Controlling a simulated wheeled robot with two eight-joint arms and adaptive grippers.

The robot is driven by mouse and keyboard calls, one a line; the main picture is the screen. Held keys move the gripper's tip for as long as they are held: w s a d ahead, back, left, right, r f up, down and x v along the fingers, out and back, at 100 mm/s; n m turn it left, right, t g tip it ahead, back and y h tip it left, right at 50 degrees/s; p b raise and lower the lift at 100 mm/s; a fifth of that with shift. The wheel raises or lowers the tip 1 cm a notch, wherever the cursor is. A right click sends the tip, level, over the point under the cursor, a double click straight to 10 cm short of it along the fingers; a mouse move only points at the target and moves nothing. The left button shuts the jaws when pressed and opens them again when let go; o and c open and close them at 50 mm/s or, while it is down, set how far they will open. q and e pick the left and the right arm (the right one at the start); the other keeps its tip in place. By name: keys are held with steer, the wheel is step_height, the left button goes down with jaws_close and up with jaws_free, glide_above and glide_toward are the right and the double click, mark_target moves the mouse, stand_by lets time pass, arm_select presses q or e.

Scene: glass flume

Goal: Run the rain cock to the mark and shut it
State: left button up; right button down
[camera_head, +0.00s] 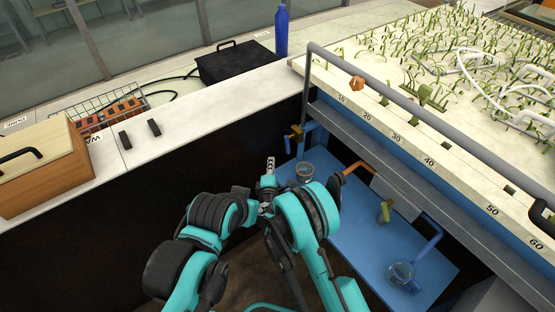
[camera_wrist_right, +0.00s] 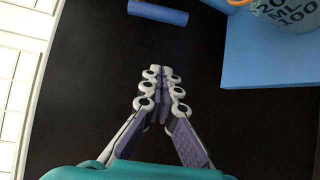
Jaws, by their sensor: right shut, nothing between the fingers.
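A blue pipe with a small orange-brown cock (camera_head: 293,137) stands at the near-left corner of the flume bench; I cannot tell whether this is the rain cock. A clear beaker (camera_head: 305,172) stands by it on the blue shelf. Its printed side shows in the right wrist view (camera_wrist_right: 285,15), with its water level unclear. My right gripper (camera_head: 269,163) is shut and empty, left of the beaker and apart from it. Its closed fingers also show in the right wrist view (camera_wrist_right: 160,75). My left gripper is not in view.
A grey rail (camera_head: 400,97) runs above the numbered bed edge. A wooden box (camera_head: 45,170) and wire basket stand left.

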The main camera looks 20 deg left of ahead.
steer(key=b+x, duration=0.3)
steer(key=x, duration=0.6)
steer(key=d, duration=0.2)
steer(key=d+r, duration=0.1)
steer(key=d, duration=0.1)
steer(key=shift+s+d+b, duration=0.1)
steer(key=shift+s+b, duration=0.15)
steer(key=shift+b, duration=0.15)
